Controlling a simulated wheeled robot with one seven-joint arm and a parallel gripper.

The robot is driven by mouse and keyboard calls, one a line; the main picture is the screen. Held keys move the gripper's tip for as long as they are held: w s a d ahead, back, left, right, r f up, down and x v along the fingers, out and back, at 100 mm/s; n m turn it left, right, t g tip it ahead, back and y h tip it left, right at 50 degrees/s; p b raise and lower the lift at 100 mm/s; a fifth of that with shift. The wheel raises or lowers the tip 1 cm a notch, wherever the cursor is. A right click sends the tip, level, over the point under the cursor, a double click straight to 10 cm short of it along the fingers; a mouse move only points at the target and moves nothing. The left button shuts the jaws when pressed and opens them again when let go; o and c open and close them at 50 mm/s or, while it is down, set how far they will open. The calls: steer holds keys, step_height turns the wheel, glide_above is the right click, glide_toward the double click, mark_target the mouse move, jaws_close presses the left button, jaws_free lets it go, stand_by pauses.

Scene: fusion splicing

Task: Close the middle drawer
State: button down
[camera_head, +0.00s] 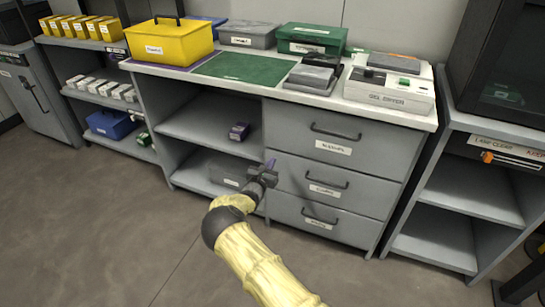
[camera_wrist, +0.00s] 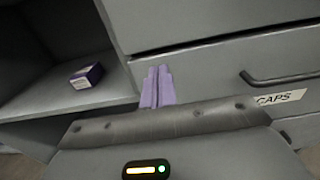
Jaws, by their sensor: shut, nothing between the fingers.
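The middle drawer (camera_head: 300,181) is a grey front in the cabinet's right column, with a dark bar handle (camera_head: 325,184) and a white label. Its front looks about level with the drawers above and below; a small gap is hard to tell. In the wrist view the middle drawer (camera_wrist: 215,75) fills the right, with its handle (camera_wrist: 280,78) at the right edge. My gripper (camera_head: 270,166) is shut and empty, in front of the drawer's left end. Its purple fingertips show together in the wrist view (camera_wrist: 158,85). Whether they touch the front cannot be told.
The top drawer (camera_head: 300,133) and bottom drawer (camera_head: 340,226) look shut. Left of them are open shelves with a small purple box (camera_head: 239,131). The worktop holds a yellow case (camera_head: 170,42), a green mat (camera_head: 240,68) and a white gel dryer (camera_head: 390,90). The floor in front is clear.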

steer(key=p+v, duration=0.2)
steer(key=v, duration=0.7)
steer(key=s+d+r+m+g+h, duration=0.1)
steer(key=s+d+r+m+g, duration=0.2)
steer(key=s+d+m+g, duration=0.55)
steer(key=s+d+r+m+g+h, duration=0.25)
steer(key=s+d+m+g, duration=0.2)
steer(key=d+m, duration=0.55)
steer(key=s+r+m+y, duration=0.5)
steer(key=s+r+m, duration=0.2)
steer(key=s, duration=0.4)
steer(key=s+r+m+y, duration=0.6)
steer(key=s+r, duration=0.1)
steer(key=s, duration=0.5)
step_height(320, 180, up, 30)
steer(key=g+p, duration=0.1)
steer(key=p, duration=2.9)
steer(key=shift+w, duration=0.2)
steer(key=shift+d+f+h, duration=0.1)
steer(key=shift+f+h, duration=0.05)
steer(key=shift+h, duration=0.1)
steer(key=c, duration=2.2)
jaws_free()
